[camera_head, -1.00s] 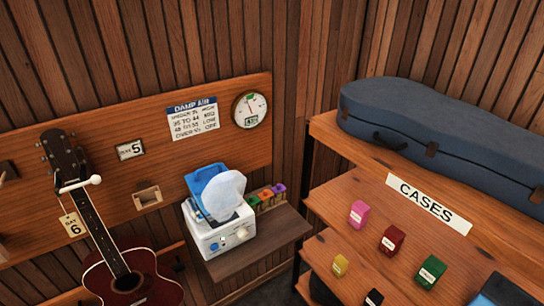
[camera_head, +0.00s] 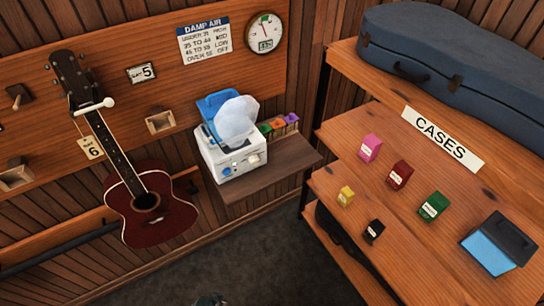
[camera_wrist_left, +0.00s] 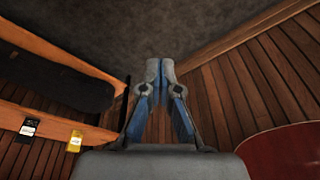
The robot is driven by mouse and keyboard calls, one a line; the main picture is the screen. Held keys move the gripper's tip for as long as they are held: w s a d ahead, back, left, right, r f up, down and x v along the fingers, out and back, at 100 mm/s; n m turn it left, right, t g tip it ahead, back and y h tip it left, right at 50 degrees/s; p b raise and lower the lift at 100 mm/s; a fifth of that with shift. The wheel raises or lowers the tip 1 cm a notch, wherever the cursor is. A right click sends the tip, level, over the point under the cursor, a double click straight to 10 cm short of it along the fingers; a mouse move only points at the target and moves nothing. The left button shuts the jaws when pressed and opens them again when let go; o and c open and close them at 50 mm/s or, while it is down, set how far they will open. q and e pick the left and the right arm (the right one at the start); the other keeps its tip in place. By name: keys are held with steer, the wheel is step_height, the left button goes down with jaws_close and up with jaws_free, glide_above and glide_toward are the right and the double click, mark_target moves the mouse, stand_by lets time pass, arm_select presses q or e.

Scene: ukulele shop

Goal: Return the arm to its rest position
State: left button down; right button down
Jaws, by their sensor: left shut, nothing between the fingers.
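My left gripper (camera_wrist_left: 160,68) is in the left wrist view with its two fingers together, shut and empty. It is clear of the shelves and the guitar, with dark floor and wood panelling beyond its tips. At the bottom edge of the head view a small grey tip shows, probably part of one of my grippers; too little shows to tell which. My right gripper is not otherwise visible.
A red ukulele (camera_head: 150,205) hangs on the wall. A white humidifier (camera_head: 232,158) with its blue lid up stands on a small shelf (camera_head: 265,178). The case rack (camera_head: 350,140) at right holds small boxes and a blue case (camera_head: 450,65). The floor (camera_head: 270,260) is clear.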

arm_select(q)
steer(key=s+f, duration=0.3)
steer(key=f, duration=0.5)
steer(key=s+f, duration=0.4)
steer(key=f, duration=0.3)
steer(key=s+a+f+g, duration=0.1)
steer(key=s+a+f, duration=0.2)
steer(key=s+f, duration=0.7)
steer(key=s, duration=0.3)
steer(key=shift+s+a+g, duration=0.25)
steer(key=shift+s+g, duration=0.05)
steer(key=shift+s, duration=0.05)
arm_select(e)
steer(key=shift+s+d+f, duration=0.15)
steer(key=shift+s+f, duration=0.1)
steer(key=shift+s, duration=0.4)
steer(key=shift+s+d+f, duration=0.1)
steer(key=shift+s+f, duration=0.1)
steer(key=shift+s, duration=0.4)
